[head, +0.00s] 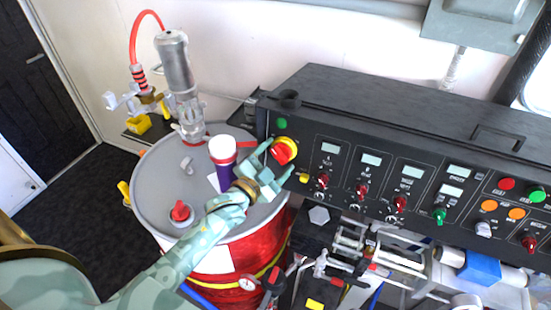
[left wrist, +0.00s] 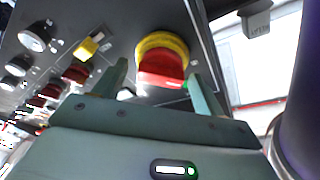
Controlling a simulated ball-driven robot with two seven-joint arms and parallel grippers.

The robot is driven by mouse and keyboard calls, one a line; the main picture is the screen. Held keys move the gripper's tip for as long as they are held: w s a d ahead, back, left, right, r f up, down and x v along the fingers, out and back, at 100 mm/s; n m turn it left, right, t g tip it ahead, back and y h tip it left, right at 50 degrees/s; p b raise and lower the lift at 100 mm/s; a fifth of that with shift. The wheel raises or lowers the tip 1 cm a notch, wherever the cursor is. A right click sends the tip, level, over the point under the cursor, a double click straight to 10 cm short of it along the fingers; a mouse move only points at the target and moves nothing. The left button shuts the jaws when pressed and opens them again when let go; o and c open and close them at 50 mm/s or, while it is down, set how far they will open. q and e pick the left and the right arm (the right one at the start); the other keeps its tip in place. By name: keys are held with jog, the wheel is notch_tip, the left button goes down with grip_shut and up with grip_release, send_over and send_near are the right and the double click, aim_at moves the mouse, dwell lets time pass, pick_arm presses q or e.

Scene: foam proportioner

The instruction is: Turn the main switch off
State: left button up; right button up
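The main switch (head: 284,151) is a red knob on a round yellow base at the left end of the black control panel (head: 390,160). It also shows in the left wrist view (left wrist: 161,66), with the red handle standing out from the yellow ring. My left gripper (head: 276,161) is at the switch, its fingers apart on either side of the red knob. In the left wrist view the gripper (left wrist: 162,92) is open, with gaps between its fingers and the knob; I cannot tell whether the fingertips touch it. My right gripper is not in view.
A grey-topped red drum (head: 160,185) stands left of the panel. On it are a white-and-purple bottle (head: 222,160), close to my left gripper, and a red valve knob (head: 181,211). A metal pump (head: 176,65) rises at the back. Valves and pipes (head: 370,250) sit below the panel.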

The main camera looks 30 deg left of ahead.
pick_arm(q)
jog(key=s+a+b, duration=0.1)
jog(key=s+a, duration=0.1)
jog(key=s, duration=1.4)
jog(key=shift+a+f, duration=0.15)
jog(key=shift+f, duration=0.1)
